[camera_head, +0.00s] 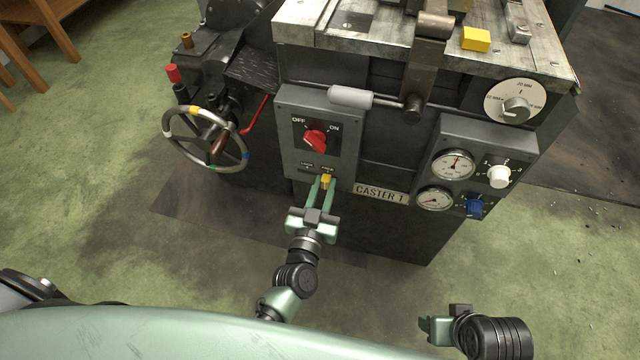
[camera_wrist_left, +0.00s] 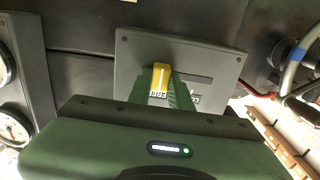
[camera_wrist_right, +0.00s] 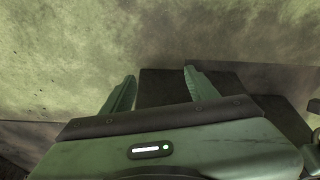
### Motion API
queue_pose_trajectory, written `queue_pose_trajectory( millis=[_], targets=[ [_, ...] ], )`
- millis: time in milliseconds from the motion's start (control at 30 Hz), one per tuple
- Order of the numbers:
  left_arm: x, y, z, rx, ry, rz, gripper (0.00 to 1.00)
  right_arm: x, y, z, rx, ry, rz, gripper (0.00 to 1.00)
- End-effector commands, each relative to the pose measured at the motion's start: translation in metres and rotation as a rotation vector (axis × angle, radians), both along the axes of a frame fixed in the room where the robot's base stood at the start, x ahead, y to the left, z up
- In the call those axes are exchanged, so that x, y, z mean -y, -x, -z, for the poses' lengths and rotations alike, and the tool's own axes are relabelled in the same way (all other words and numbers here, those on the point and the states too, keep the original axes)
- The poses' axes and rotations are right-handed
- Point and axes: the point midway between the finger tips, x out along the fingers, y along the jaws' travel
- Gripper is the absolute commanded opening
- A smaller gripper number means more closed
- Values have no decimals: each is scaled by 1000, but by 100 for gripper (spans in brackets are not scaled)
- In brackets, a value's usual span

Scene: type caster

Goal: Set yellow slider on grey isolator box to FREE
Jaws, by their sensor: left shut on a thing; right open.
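The grey isolator box (camera_head: 288,140) is on the front of the machine, with a red rotary switch (camera_head: 316,141) between OFF and ON labels. Below it, the small yellow slider (camera_head: 326,182) sits at the right end of its slot, under the right-hand label. In the left wrist view the slider (camera_wrist_left: 161,76) stands beside lettering that reads FREE. My left gripper (camera_head: 325,184) is shut on the slider, its fingers on both sides of it. My right gripper (camera_wrist_right: 158,82) is open and empty, low at the right, away from the box.
A handwheel (camera_head: 206,139) stands left of the box, near a red lever (camera_head: 256,116). A grey-handled lever (camera_head: 350,97) juts out above right. A gauge panel (camera_head: 447,140) with white and blue knobs is at the right. Open floor lies in front.

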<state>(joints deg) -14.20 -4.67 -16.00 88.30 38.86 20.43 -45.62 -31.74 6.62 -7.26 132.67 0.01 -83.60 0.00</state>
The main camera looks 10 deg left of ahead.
Motion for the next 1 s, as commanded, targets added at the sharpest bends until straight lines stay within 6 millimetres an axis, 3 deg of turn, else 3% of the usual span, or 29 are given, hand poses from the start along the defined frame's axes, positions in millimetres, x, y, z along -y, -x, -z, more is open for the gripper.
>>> queue_pose_trajectory(
  millis=[67, 100, 167, 567, 1000],
  targets=[
    [5, 1, 1, -5, 3, 10, 0, 0, 0, 0, 0, 0, 0, 59],
    [6, 1, 1, -5, 3, 11, 25, 0, 0, 0, 0, 0, 0, 59],
    [5, 1, 1, -5, 3, 11, 42, 0, 0, 0, 0, 0, 0, 59],
    [3, 7, 1, -5, 1, 6, 42, 0, -1, -2, 3, 0, 0, 59],
    [2, 73, 1, -5, 2, 9, 42, -1, -4, 39, -22, 2, -4, 59]
  ],
)
